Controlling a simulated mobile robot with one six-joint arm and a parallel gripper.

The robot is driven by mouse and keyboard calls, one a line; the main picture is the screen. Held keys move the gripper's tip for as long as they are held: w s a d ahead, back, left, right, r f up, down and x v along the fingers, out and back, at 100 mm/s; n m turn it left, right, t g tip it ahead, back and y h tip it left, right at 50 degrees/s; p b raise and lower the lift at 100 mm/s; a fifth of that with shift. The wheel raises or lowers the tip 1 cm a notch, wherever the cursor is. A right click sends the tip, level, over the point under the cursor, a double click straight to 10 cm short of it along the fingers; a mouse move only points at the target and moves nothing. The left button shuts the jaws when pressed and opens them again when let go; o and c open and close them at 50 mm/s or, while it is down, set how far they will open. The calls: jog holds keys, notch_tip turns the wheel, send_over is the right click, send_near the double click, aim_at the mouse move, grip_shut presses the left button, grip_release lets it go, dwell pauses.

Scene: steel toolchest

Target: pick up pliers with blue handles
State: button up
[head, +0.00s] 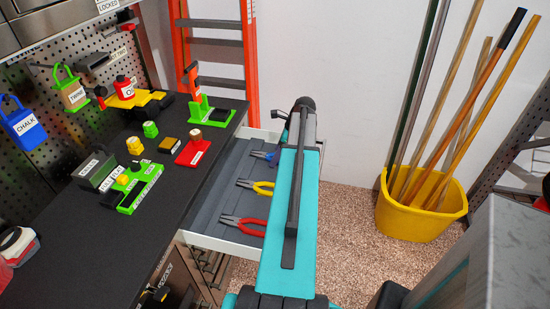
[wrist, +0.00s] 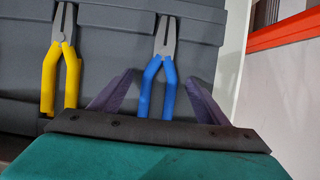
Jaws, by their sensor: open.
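The pliers with blue handles (wrist: 158,75) lie in the open drawer, jaws pointing up in the wrist view. Their handles reach down between the two fingers of my gripper (wrist: 160,92), which is open with one finger on each side. I cannot tell how far above the pliers the fingers are. In the head view the blue pliers (head: 264,156) show partly at the far end of the drawer, with my arm covering the rest. My gripper is hidden behind my arm there.
Yellow-handled pliers (wrist: 62,60) lie left of the blue ones in the wrist view. Red-handled pliers (head: 243,225) lie nearer in the drawer (head: 213,240). An orange ladder (head: 180,60) stands behind; a yellow bucket (head: 422,218) stands right.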

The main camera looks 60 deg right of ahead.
jog(key=shift+f, duration=0.1)
dwell(0.5)
jog(key=c, duration=1.3)
